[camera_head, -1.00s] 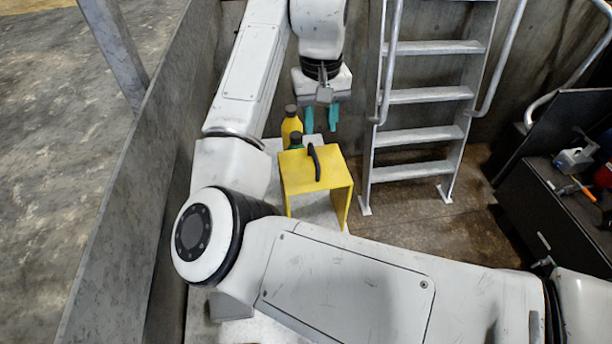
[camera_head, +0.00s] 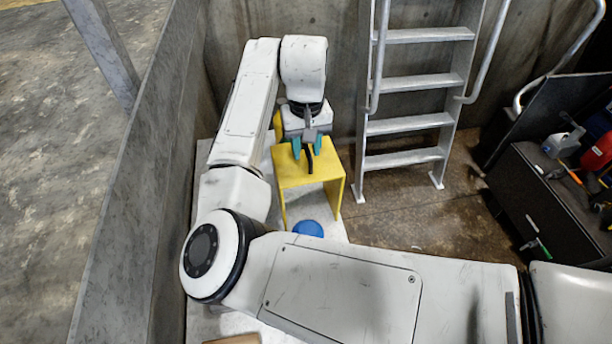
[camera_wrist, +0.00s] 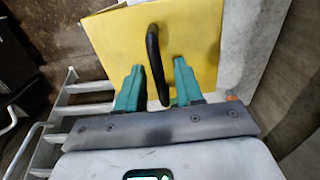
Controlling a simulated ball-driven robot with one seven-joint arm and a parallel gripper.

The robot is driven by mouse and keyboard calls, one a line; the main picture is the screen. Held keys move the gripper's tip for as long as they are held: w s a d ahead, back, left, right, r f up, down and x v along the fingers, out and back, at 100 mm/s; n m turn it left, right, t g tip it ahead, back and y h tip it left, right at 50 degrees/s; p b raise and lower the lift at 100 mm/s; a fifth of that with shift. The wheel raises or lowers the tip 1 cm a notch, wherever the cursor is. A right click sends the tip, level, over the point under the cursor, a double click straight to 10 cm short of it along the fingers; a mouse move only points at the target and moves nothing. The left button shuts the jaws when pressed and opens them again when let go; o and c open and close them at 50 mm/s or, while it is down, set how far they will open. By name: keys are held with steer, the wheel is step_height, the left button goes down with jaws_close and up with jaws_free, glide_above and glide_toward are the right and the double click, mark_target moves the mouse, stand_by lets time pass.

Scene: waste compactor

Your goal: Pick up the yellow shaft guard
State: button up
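The yellow shaft guard (camera_head: 307,175) stands upright on a pale work surface in the head view, a box-like cover with an open front and a black handle on top. The black handle (camera_wrist: 156,65) shows as an arch in the wrist view, with the guard's yellow top (camera_wrist: 195,40) behind it. My gripper (camera_head: 307,150) is just above the guard's top. Its two teal fingers (camera_wrist: 157,88) are open, one on each side of the handle, with visible gaps. Whether the fingertips touch the guard's top, I cannot tell.
A blue round object (camera_head: 308,228) lies at the guard's open front. A yellow bottle (camera_head: 278,124) is partly hidden behind my gripper. A metal ladder (camera_head: 408,126) stands to the right. A dark cabinet (camera_head: 545,205) with tools is at far right. A grey wall (camera_head: 150,165) runs along the left.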

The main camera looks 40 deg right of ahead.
steer(key=shift+f, duration=0.35)
steer(key=shift+c, duration=0.3)
jaws_close()
steer(key=shift+r, duration=0.2)
stand_by(0.7)
